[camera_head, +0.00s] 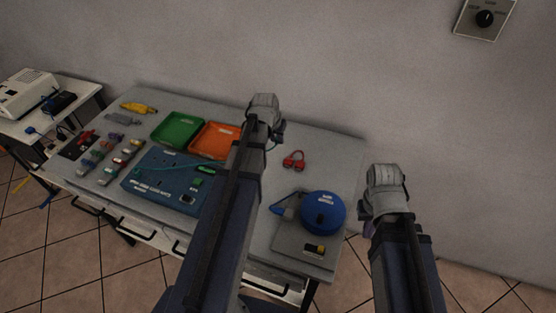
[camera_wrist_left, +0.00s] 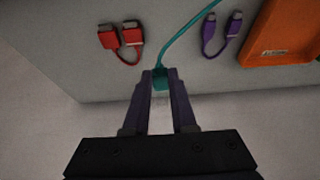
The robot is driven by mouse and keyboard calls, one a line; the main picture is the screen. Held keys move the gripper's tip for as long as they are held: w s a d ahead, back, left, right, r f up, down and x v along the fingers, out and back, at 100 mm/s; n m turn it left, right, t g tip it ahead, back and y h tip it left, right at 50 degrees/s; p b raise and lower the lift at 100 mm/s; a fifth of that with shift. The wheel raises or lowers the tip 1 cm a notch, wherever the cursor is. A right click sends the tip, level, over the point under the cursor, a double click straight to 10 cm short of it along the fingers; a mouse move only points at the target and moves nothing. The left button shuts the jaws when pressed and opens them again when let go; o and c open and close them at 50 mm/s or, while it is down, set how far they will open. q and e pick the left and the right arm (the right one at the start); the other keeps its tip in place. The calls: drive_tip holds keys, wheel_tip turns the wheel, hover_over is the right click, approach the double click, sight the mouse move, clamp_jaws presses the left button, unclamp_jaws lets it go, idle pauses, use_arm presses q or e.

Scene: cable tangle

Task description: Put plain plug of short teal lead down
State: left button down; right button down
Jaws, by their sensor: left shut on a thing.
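My left gripper (camera_wrist_left: 160,76) is shut on the teal plug (camera_wrist_left: 160,83) of the teal lead (camera_wrist_left: 183,36) in the left wrist view. The lead runs up from the jaws and out of the picture. In the head view my left gripper (camera_head: 274,138) is over the back of the table, mostly hidden by its own arm. Part of the teal lead (camera_head: 207,162) shows there, passing over the blue board (camera_head: 150,182). My right gripper (camera_head: 368,227) is off the table's right side; its jaws are too hidden to read.
A red lead (camera_wrist_left: 121,38) and a purple lead (camera_wrist_left: 212,34) lie near the held plug. An orange tray (camera_head: 206,150) and a green tray (camera_head: 178,131) stand at the back. A blue round case (camera_head: 323,213) is at right. Bare table (camera_head: 325,160) surrounds the red lead.

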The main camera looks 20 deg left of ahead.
sight(278, 160)
use_arm(q)
drive_tip(key=shift+f+b, duration=4.35)
drive_tip(key=shift+f, duration=0.35)
drive_tip(key=shift+f, duration=0.15)
drive_tip(key=c, duration=1.2)
unclamp_jaws()
drive_tip(key=shift+o, duration=1)
